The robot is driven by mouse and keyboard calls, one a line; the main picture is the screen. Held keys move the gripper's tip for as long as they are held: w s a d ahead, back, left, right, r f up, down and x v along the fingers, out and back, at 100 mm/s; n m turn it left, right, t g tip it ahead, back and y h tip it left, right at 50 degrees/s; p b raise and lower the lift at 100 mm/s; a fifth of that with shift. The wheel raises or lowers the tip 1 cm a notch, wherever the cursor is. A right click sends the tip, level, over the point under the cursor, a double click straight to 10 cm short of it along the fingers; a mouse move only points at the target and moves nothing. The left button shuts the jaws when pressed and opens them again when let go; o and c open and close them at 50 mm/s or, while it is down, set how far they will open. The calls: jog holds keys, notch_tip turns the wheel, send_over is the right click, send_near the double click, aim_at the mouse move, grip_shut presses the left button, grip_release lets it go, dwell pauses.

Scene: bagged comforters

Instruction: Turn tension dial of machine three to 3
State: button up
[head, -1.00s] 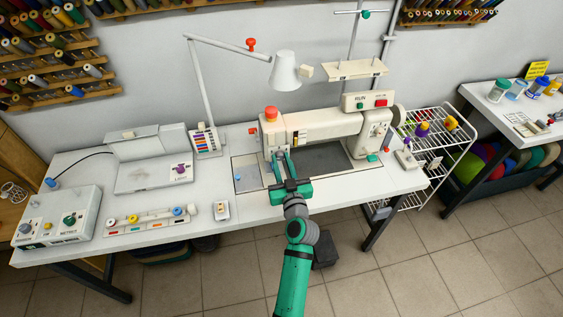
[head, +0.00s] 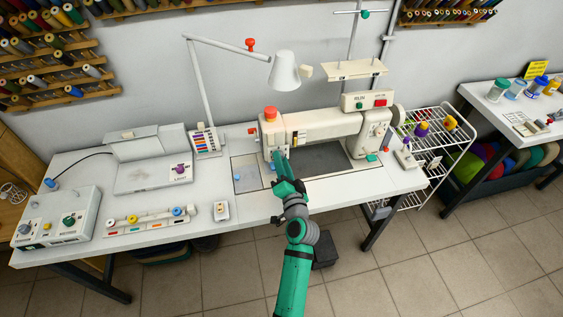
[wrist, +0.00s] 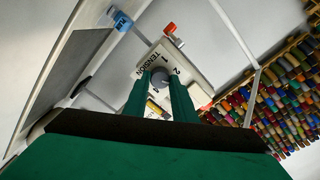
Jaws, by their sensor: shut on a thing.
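The white sewing machine (head: 325,122) stands on the table at the centre of the head view. My gripper (head: 277,153) reaches the front of its left end. In the wrist view the green fingers of my gripper (wrist: 160,84) are shut on a grey round dial (wrist: 160,74). The machine face (wrist: 148,62) around it carries the word TENSION and the numerals 1 and 2. No numeral 3 is visible; the fingers cover part of the face. I cannot tell where the dial points. In the head view the dial is hidden behind my gripper.
A desk lamp (head: 285,72) stands behind the machine. A wire rack (head: 440,150) stands to the right.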

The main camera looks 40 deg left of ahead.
jog(key=m, duration=0.5)
jog(key=shift+s+f, duration=0.1)
jog(key=shift+f, duration=0.05)
jog(key=shift+m, duration=0.3)
dwell(0.3)
jog(key=o, duration=1)
jog(key=shift+o, duration=0.2)
jog(key=v, duration=1)
jog(key=shift+s+d, duration=0.2)
jog(key=shift+d, duration=0.1)
